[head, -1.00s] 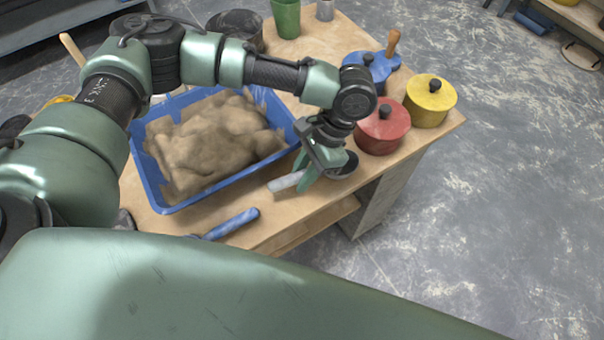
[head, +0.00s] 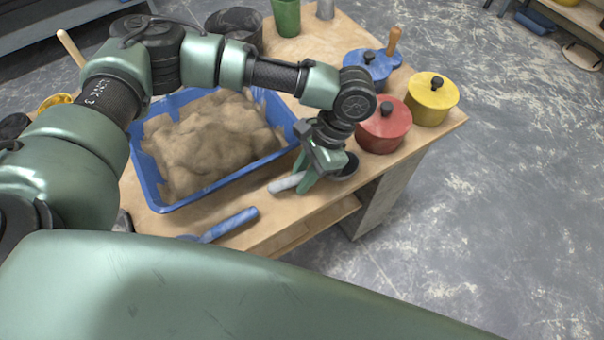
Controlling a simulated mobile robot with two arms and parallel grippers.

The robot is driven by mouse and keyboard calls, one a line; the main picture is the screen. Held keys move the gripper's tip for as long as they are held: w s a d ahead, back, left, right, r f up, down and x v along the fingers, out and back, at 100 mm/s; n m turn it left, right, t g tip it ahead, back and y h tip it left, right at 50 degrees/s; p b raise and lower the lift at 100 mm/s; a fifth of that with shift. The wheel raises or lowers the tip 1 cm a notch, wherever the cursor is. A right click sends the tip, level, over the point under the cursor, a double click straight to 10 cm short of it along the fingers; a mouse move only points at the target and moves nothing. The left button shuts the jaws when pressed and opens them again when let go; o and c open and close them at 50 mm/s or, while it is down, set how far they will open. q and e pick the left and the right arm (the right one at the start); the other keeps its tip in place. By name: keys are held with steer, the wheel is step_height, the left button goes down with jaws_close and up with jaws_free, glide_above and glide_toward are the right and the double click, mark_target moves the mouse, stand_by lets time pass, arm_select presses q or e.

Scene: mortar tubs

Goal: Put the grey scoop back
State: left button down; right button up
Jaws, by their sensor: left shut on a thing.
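The grey scoop (head: 285,184) is at the front edge of the wooden table, right of the blue tub. Its pale grey handle points left out of my left gripper (head: 309,182). A dark round part, which looks like its bowl, shows just right of the fingers. My left gripper points down and is shut on the scoop's handle. The fingers and wrist hide the middle of the scoop. I cannot tell whether the scoop touches the table top. My right gripper is not in view.
A blue tub (head: 159,196) of sandy mortar fills the table's middle. A blue-handled tool (head: 230,224) lies in front. Red (head: 383,128), yellow (head: 431,103) and blue (head: 366,68) lidded pots stand right. A green cup (head: 286,17) and a dark bucket (head: 246,38) stand behind.

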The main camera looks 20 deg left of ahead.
arm_select(q)
steer(key=shift+f, duration=0.2)
steer(key=c, duration=1.2)
jaws_free()
steer(key=shift+o, duration=0.2)
steer(key=v, duration=0.7)
steer(key=shift+r, duration=0.4)
steer(key=shift+d, duration=0.15)
